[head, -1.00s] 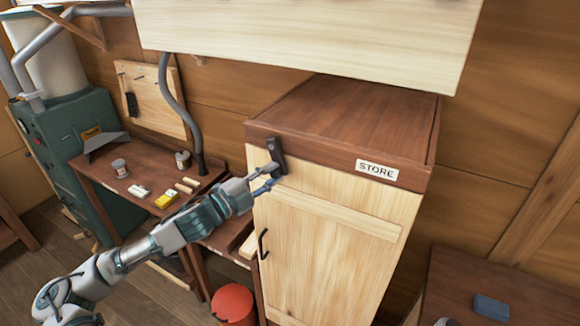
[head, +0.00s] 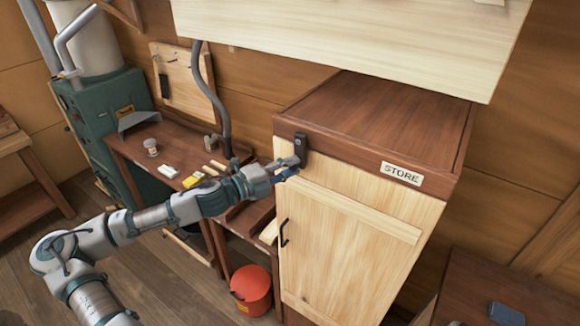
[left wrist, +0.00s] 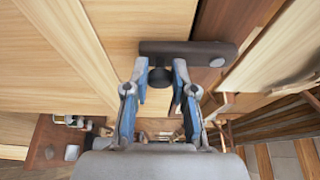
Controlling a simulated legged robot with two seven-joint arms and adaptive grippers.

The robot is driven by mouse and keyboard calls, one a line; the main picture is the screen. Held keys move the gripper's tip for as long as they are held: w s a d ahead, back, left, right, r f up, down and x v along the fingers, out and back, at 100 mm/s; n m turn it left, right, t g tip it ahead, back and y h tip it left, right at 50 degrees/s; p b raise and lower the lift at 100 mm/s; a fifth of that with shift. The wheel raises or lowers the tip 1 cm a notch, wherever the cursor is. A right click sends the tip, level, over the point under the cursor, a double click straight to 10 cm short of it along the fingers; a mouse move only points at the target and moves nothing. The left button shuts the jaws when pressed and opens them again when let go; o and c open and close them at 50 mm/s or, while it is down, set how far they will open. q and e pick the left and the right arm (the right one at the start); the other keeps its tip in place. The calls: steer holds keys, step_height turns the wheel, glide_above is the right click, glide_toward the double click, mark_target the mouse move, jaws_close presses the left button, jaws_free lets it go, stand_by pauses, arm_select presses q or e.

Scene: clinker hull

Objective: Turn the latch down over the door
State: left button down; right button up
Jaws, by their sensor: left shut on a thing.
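The latch (head: 300,146) is a short dark bar at the upper left corner of the cabinet marked STORE. It points down, from the brown top frame to the pale door (head: 345,255). In the left wrist view the latch (left wrist: 190,50) has a round pivot over the brown frame and a dark knob near its other end, over the pale door (left wrist: 120,25). My left gripper (head: 291,168) is at the latch's lower end. In the wrist view its fingers (left wrist: 160,82) are on both sides of the knob, shut on it. My right gripper is not in view.
The door has a dark handle (head: 284,232) lower down. A workbench (head: 140,140) with small items stands left of the cabinet, and a red bucket (head: 251,290) on the floor. A pale wooden box (head: 350,40) hangs above. A dark table (head: 475,290) is at lower right.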

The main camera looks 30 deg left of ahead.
arm_select(q)
steer(key=shift+f, duration=0.35)
steer(key=c, duration=0.9)
jaws_free()
steer(key=shift+c, duration=0.2)
steer(key=shift+a+r, duration=0.1)
steer(key=shift+a, duration=0.05)
steer(key=shift+r, duration=0.1)
steer(key=shift+s, duration=0.15)
steer(key=v, duration=1.2)
steer(key=shift+a, duration=0.15)
